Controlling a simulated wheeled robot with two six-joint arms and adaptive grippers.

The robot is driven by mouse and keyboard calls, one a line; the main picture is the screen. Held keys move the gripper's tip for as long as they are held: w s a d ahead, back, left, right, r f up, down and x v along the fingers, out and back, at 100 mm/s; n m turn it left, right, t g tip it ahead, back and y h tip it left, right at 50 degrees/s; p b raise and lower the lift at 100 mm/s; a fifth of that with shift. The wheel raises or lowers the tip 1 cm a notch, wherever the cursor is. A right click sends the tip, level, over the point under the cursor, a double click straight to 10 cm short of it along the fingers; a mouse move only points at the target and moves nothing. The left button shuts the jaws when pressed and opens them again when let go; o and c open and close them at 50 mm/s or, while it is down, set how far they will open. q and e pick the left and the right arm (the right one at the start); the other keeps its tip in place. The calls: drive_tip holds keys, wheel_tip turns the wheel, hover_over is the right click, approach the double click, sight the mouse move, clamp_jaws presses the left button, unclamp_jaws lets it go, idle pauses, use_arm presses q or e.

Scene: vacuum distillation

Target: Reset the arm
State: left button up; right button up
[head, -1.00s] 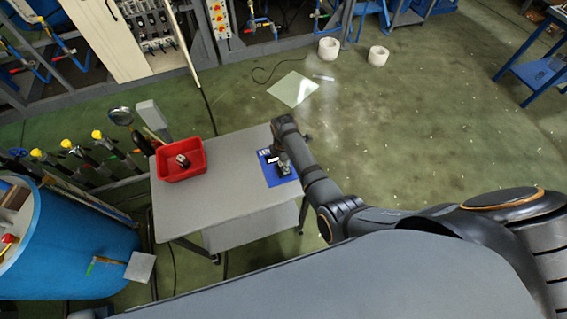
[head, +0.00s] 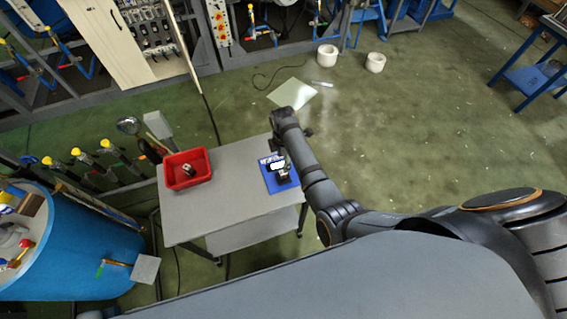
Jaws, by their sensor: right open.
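My right arm comes in from the right and reaches over the far right of the grey table. My right gripper (head: 283,172) is at the blue mat (head: 290,187), small and partly hidden by my wrist. Its jaws are open. A small white and dark shape shows at the mat beside the gripper, and I cannot tell whether they touch. My left gripper is not in view.
A red tray (head: 187,185) with a small metallic part stands on the left of the grey table (head: 225,208). A blue drum (head: 75,250) and yellow-topped tools are at the left. The table's middle is clear, and open floor lies beyond.

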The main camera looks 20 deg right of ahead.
wheel_tip(320, 180, up, 2)
drive_tip(key=shift+w, duration=0.1)
idle(0.4)
